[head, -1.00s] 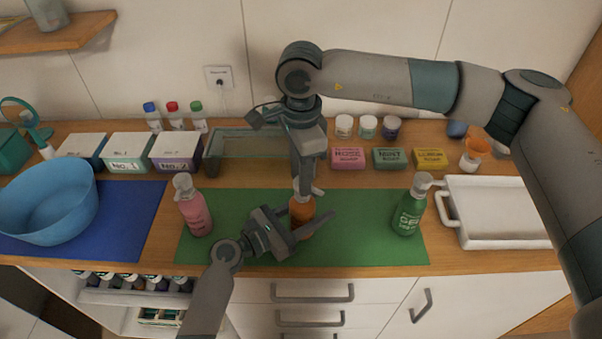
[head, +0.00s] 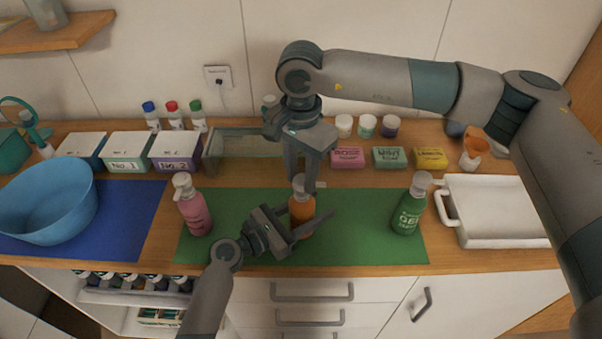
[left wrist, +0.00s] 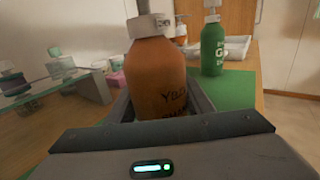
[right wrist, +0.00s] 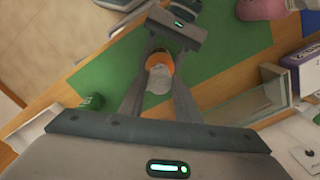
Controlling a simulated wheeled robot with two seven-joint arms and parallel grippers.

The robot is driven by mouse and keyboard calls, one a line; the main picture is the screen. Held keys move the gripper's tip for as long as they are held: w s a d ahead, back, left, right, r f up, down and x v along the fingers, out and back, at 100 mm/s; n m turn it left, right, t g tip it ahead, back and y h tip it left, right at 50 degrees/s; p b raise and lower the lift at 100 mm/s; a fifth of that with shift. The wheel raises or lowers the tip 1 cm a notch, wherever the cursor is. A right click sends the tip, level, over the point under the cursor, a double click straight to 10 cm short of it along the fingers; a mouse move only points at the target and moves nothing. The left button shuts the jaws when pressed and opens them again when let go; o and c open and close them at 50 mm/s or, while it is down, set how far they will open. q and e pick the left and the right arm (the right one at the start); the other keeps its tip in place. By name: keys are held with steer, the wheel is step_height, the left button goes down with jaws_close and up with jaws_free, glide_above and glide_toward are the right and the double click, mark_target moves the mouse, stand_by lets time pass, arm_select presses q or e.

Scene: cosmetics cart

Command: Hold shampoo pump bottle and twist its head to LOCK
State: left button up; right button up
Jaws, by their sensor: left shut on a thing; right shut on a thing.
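An orange pump bottle (head: 301,212) with a white collar and pump head (head: 300,184) stands upright on the green mat (head: 345,230). My left gripper (head: 304,224) is shut on its body from the front left; the left wrist view shows the bottle (left wrist: 160,80) between the fingers, with dark lettering partly hidden. My right gripper (head: 309,180) points down from above, shut on the white pump head. The right wrist view shows the head (right wrist: 159,80) between the fingers and the orange shoulder beyond. The lock marking is not visible.
A pink pump bottle (head: 194,210) stands left on the mat, a green one (head: 410,208) right. A blue basin (head: 48,205), a white tray (head: 495,213), soap boxes (head: 389,158) and a glass tray (head: 250,144) surround the mat. Bare mat lies between the bottles.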

mark_target(301, 180)
steer(key=shift+w+d, duration=0.1)
steer(key=o, duration=1.1)
steer(key=shift+r, duration=0.1)
step_height(301, 180, up, 12)
steer(key=shift+f, duration=0.1)
